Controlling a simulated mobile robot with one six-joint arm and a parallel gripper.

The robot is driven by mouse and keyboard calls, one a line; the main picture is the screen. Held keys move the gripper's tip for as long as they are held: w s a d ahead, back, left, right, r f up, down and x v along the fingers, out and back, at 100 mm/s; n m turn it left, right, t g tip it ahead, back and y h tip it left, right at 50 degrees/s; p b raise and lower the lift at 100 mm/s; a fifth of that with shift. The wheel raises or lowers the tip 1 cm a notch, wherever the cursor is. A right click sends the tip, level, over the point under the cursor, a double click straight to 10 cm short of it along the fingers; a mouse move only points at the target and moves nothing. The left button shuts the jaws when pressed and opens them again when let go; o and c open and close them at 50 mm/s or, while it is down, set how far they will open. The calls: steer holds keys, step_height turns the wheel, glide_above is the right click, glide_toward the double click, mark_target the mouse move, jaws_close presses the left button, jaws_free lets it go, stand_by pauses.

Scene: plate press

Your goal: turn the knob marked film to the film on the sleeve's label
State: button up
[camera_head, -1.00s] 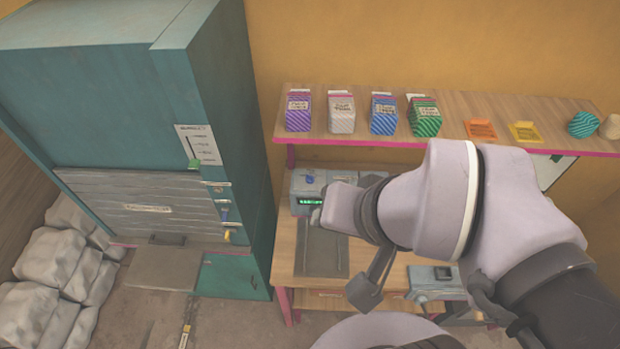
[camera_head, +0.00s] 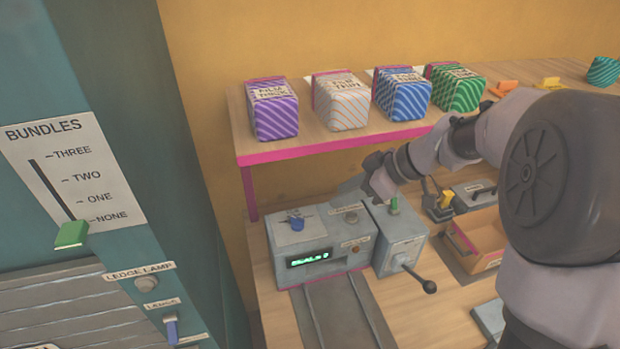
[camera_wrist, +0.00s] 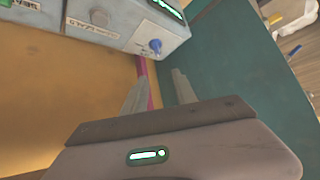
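The grey press machine (camera_head: 322,247) stands on the bench with a lit green display (camera_head: 308,258). A blue knob (camera_head: 296,222) sits on a pale plate on its top left; the knob also shows in the wrist view (camera_wrist: 155,46). I cannot read a mark beside it. Striped sleeves stand on the shelf: purple (camera_head: 272,112), white-orange (camera_head: 341,102), blue (camera_head: 402,97) and green (camera_head: 455,88). The purple label seems to read film thick; the others are too blurred to be sure. My gripper (camera_wrist: 160,80) is open and empty, apart from the knob, at the machine's back right in the head view.
A grey lever box (camera_head: 398,248) with a black-knobbed handle stands right of the machine. A wooden tray (camera_head: 485,245) lies further right. The pink-edged shelf (camera_head: 330,147) hangs above. A teal cabinet (camera_head: 215,150) with a bundles slider is at left.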

steer(key=w+f, duration=0.1)
steer(key=b, duration=0.2)
glide_toward(295, 217)
steer(key=x, duration=0.8)
steer(key=shift+w+a+f, duration=0.15)
steer(key=shift+a+f, duration=0.1)
jaws_close()
